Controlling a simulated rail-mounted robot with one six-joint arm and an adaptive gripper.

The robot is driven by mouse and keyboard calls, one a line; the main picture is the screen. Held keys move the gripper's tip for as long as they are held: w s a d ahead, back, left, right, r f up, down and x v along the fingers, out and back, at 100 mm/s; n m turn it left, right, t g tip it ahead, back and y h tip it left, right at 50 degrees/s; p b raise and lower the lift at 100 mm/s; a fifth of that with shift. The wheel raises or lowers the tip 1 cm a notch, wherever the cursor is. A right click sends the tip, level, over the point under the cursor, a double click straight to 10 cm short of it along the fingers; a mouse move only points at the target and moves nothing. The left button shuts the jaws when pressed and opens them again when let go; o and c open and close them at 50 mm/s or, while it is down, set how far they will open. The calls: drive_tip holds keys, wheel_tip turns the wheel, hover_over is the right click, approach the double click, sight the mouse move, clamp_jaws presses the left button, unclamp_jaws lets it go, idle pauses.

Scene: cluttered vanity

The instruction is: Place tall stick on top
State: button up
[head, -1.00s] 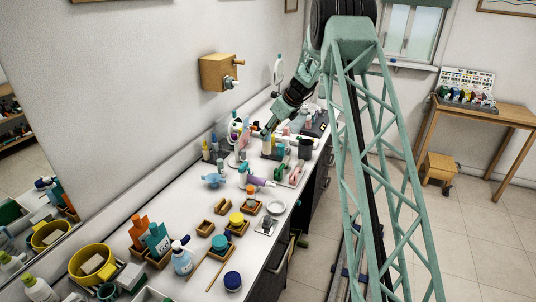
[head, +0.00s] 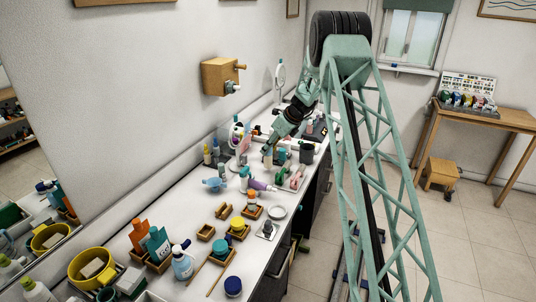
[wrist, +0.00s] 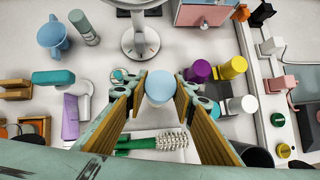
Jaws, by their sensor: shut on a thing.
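My gripper (wrist: 160,90) has its two yellow-padded fingers on either side of a light blue, round-topped stick (wrist: 159,84) in the wrist view. The stick is seen nearly from above, so its height and lower end are hidden. In the head view my gripper (head: 268,149) is over the far part of the vanity, with the pale stick (head: 268,160) small below the fingers. I cannot tell whether its bottom touches the surface or anything else.
Around the fingers in the wrist view are a green hairbrush (wrist: 150,142), a mirror base (wrist: 140,40), a purple-capped bottle (wrist: 199,71), a yellow-topped item (wrist: 234,66) and a black cup (wrist: 256,156). A blue mug (wrist: 50,36) stands far left. Bare counter shows nearer in the head view (head: 190,212).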

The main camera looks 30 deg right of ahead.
drive_tip(key=shift+f, duration=1.35)
drive_tip(key=shift+f, duration=0.15)
drive_tip(key=o, duration=1.1)
drive_tip(key=shift+c, duration=0.2)
drive_tip(key=v, duration=1.2)
drive_tip(key=shift+r, duration=0.25)
